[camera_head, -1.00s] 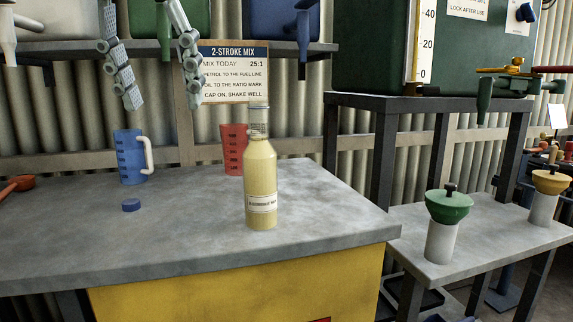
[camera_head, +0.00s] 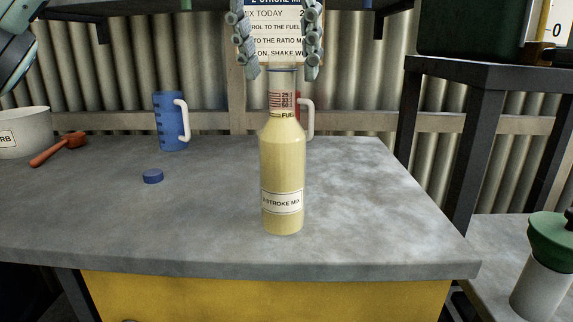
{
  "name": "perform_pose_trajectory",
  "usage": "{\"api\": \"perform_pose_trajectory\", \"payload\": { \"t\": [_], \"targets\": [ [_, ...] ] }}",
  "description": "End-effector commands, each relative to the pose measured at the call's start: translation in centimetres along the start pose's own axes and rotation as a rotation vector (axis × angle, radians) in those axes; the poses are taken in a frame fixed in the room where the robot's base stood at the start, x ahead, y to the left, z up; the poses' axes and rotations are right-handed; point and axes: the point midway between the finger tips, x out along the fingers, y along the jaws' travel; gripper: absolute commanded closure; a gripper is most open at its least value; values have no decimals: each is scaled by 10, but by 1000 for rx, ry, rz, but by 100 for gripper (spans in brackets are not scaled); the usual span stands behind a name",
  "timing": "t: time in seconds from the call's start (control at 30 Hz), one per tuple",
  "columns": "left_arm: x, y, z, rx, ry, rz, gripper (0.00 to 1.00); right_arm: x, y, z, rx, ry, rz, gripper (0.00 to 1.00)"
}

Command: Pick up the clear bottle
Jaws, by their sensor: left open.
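The clear bottle (camera_head: 282,165) stands upright on the grey bench, filled with pale yellow liquid up to its neck. It has a white "2-stroke mix" label low on its front and red marks on its neck. My left gripper (camera_head: 280,72) hangs from the top of the picture, open. Its two fingers point down on either side of the line of the bottle's top, around or just above the bottle's mouth; I cannot tell the exact depth. No finger visibly touches the bottle.
A blue cap (camera_head: 153,176) lies on the bench (camera_head: 200,225) left of the bottle. A blue jug (camera_head: 171,121) stands behind it. A red jug (camera_head: 306,117) is mostly hidden behind the bottle. An orange scoop (camera_head: 58,149) and white tub (camera_head: 24,132) are at far left.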

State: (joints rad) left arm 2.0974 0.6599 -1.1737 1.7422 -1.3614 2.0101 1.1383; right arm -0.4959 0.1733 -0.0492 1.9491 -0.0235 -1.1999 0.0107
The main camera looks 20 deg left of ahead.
Motion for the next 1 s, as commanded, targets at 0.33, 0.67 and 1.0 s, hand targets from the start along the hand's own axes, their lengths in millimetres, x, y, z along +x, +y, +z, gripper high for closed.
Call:
{"api": "perform_pose_trajectory", "payload": {
  "t": [0.33, 0.67, 1.0],
  "targets": [
    [46, 3, -5, 2, 1, -1, 46, -13, 3, -8, 4, 13, 8, 22],
    [49, 3, -5, 1, -1, -1, 52, -16, 6, -7, 5, 14, 13, 22],
    [49, 3, -5, 1, -1, -1, 95, -14, 6, -4, -1, 8, 13, 22]
  ]
}}
